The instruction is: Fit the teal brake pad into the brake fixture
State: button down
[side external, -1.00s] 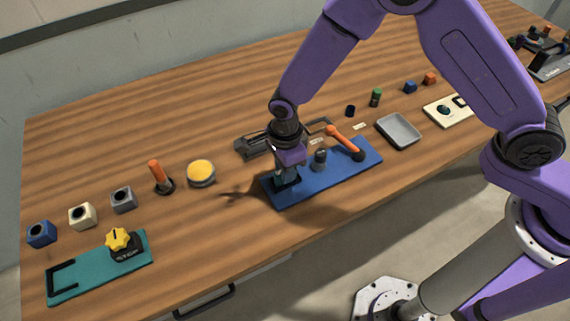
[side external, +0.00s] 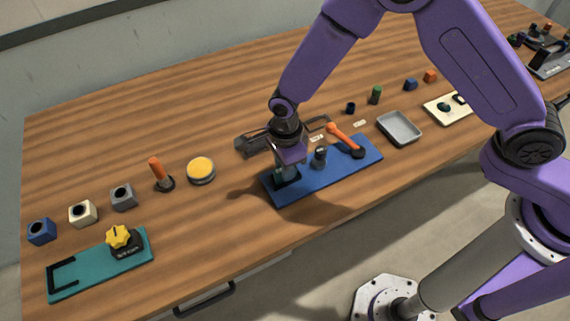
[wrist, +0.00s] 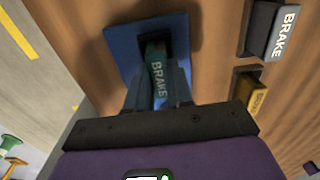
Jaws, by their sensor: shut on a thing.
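My gripper (wrist: 157,88) is shut on the teal brake pad (wrist: 158,80), which has BRAKE written on its face. In the wrist view the pad's far end is at the dark socket on the blue brake fixture (wrist: 122,38); I cannot tell whether it is inside. In the side view my gripper (side external: 287,170) is over the left end of the blue fixture board (side external: 330,179). The pad is mostly hidden there by the fingers. The board also carries a dark grey post (side external: 320,157) and an orange lever (side external: 345,137).
A grey BRAKE block (wrist: 281,32) and a yellow one (wrist: 257,98) sit in dark holders beside the fixture. A grey tray (side external: 399,128) stands to the right. A yellow button (side external: 201,170) and orange-handled stick (side external: 157,171) are to the left. Table in front is clear.

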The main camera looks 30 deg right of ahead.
jog(key=c, duration=0.5)
grip_release()
jog(key=shift+r, duration=3.45)
